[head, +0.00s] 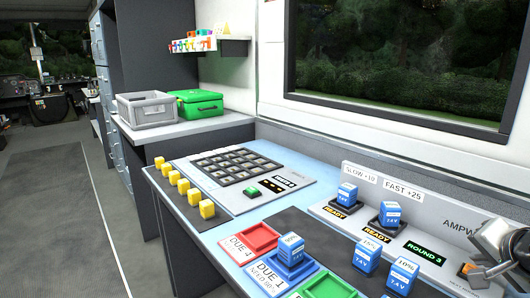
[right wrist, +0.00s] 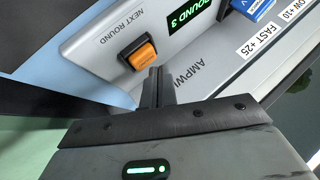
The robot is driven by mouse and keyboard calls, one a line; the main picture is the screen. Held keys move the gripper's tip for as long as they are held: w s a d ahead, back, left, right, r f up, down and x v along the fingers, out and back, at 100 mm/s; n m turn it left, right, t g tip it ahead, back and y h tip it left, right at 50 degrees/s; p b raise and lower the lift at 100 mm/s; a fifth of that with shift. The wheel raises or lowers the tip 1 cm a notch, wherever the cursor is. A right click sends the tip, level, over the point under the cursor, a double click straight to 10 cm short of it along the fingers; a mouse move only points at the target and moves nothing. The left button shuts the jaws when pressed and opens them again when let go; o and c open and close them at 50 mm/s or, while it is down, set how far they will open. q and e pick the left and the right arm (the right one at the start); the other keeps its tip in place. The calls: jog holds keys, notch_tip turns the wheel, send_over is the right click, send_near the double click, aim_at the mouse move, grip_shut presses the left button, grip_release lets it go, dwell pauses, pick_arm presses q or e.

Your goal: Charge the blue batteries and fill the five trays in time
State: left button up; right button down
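A blue battery (head: 347,195) stands in the slow charger slot and another (head: 389,214) in the fast slot; both slots read READY. A battery (head: 291,248) stands in the blue DUE 1 tray (head: 270,283). Two more batteries, marked 15% (head: 368,256) and 10% (head: 402,276), stand on the dark mat. The red DUE 4 tray (head: 255,238) and green tray (head: 328,288) look empty. My right gripper (head: 478,271) is at the charger's front; in the wrist view its fingers (right wrist: 159,86) are together, empty, close to the orange NEXT ROUND button (right wrist: 138,53). My left gripper is out of view.
The charger panel (head: 340,220) shows ROUND 3 (head: 426,253). Several yellow blocks (head: 183,186) line the table's left side by a dark grid panel (head: 237,166) with a green button (head: 251,193). A grey crate (head: 146,109) and green case (head: 200,104) stand behind.

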jog(key=shift+f, duration=0.1)
dwell(0.4)
jog(key=shift+f, duration=0.35)
jog(key=shift+f, duration=0.25)
dwell(0.4)
jog(key=shift+r, duration=0.1)
jog(key=shift+r+p, duration=0.6)
jog(key=shift+p, duration=0.45)
